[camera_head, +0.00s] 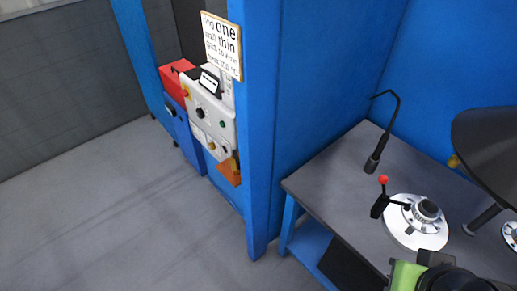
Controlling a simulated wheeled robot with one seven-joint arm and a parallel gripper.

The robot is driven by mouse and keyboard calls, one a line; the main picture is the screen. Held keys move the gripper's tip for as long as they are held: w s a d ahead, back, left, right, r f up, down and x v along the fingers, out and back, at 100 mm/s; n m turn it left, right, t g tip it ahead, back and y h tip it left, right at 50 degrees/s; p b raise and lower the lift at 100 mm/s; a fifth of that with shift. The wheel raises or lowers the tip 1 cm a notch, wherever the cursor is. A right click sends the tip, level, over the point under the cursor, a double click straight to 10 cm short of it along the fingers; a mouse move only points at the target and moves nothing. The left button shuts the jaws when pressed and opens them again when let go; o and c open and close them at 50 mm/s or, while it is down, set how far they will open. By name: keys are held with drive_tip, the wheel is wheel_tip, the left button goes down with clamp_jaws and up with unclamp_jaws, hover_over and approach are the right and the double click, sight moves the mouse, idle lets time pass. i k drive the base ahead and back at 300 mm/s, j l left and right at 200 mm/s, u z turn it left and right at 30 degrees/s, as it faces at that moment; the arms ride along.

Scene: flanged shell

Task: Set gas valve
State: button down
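A round white fitting (417,222) sits on the grey bench at the right, with a metal dial-like hub (427,211) on top. A black lever with a red ball knob (383,180) stands at its left side, its handle tilted. I cannot tell whether this fitting is the gas valve. A green and black part (425,275) at the bottom right edge looks like the end of my arm. It is in front of and below the white fitting in the picture. It is cut off by the frame, and no fingertips can be made out.
The grey bench (335,185) has a thin black gooseneck (380,140) and a large dark cone (490,150) at the right. A blue partition (262,120) bears a paper sign (221,44). White control boxes (211,110) stand behind it. The floor at left is clear.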

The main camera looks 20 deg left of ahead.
sight(211, 144)
drive_tip(key=u, duration=0.9)
drive_tip(key=j+z, duration=0.15)
drive_tip(key=j, duration=0.3)
drive_tip(key=k+j+z, duration=0.15)
drive_tip(key=j, duration=0.3)
drive_tip(key=j+z, duration=0.1)
drive_tip(key=j, duration=0.35)
